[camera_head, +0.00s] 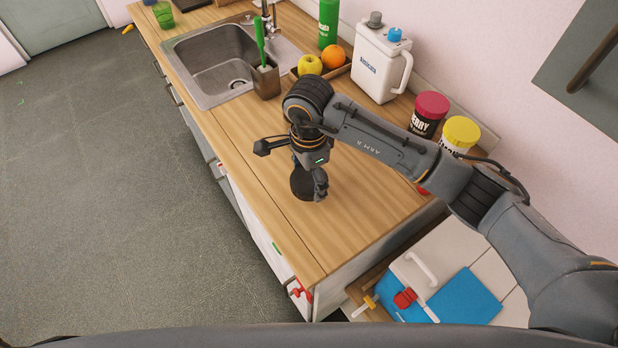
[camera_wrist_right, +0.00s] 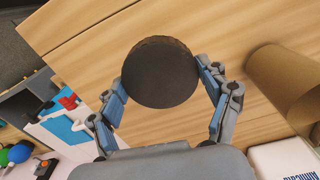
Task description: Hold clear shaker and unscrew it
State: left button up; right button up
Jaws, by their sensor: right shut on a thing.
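A dark, round-topped object (camera_head: 302,183) stands upright on the wooden counter, and its black disc-like top (camera_wrist_right: 160,72) fills the upper middle of the right wrist view. I take it as the shaker, though no clear part shows. My right gripper (camera_head: 312,182) reaches down over it, partly hiding it in the head view. In the right wrist view the two fingers (camera_wrist_right: 163,85) are shut on opposite sides of the dark top. Its lower body is hidden under the top. My left gripper is not in view.
The sink (camera_head: 215,65) lies at the upper left. A brown holder (camera_head: 266,80), a tray with apple (camera_head: 309,65) and orange (camera_head: 334,57), a white jug (camera_head: 381,62) and lidded jars (camera_head: 430,112) stand behind. The counter's near left part is clear.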

aim_at(309, 185)
jog(key=f, duration=0.1)
jog(key=f+p, duration=0.2)
jog(key=shift+w+f, duration=0.25)
jog(key=shift+w, duration=0.05)
jog(key=shift+f, duration=0.2)
jog(key=shift+f, duration=0.1)
jog(key=shift+f, duration=0.15)
jog(key=o, duration=1.3)
